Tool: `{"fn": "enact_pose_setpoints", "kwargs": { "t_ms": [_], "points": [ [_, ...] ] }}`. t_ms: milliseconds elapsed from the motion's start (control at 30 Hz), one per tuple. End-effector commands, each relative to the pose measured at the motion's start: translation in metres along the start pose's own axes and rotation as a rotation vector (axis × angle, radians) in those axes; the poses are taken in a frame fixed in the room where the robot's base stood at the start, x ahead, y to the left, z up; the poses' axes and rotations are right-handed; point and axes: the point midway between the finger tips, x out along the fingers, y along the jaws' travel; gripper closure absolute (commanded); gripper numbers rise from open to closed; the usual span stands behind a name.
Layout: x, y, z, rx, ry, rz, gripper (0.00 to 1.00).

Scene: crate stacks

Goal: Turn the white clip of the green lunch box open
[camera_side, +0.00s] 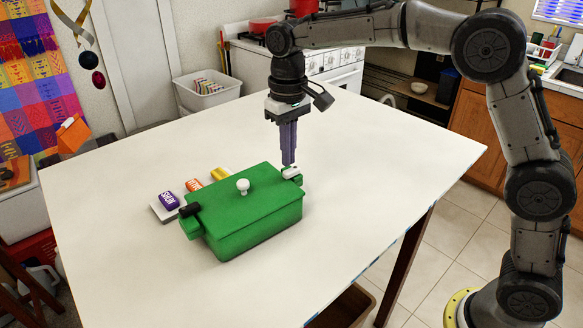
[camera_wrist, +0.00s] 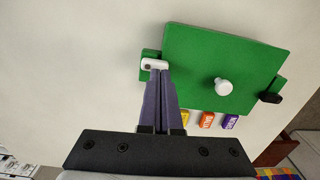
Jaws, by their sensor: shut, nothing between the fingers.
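The green lunch box (camera_side: 250,218) stands on the table with its lid on and a white knob (camera_side: 243,186) on top. The white clip (camera_side: 291,173) is at its right end in the side view. In the wrist view the clip (camera_wrist: 155,64) lies across the box's left edge, between the lid and a green side block. A black clip (camera_side: 189,210) is at the opposite end. My gripper (camera_side: 288,163) is shut and empty, pointing down just above or beside the white clip. Whether the fingertips touch the clip I cannot tell.
Purple, orange and yellow labelled blocks (camera_side: 169,201) sit on a pale tray behind the box's left side. The rest of the white table (camera_side: 390,150) is clear. A white bin (camera_side: 207,90) stands beyond the table's far edge.

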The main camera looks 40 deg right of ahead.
Motion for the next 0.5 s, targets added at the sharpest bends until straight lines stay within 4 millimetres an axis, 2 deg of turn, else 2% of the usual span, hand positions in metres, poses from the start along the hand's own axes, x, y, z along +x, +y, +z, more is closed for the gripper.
{"fn": "enact_pose_setpoints", "kwargs": {
  "t_ms": [500],
  "points": [
    [0.0087, 0.0, -0.0001, 0.0, 0.0, 0.0, 1.0]
  ]
}}
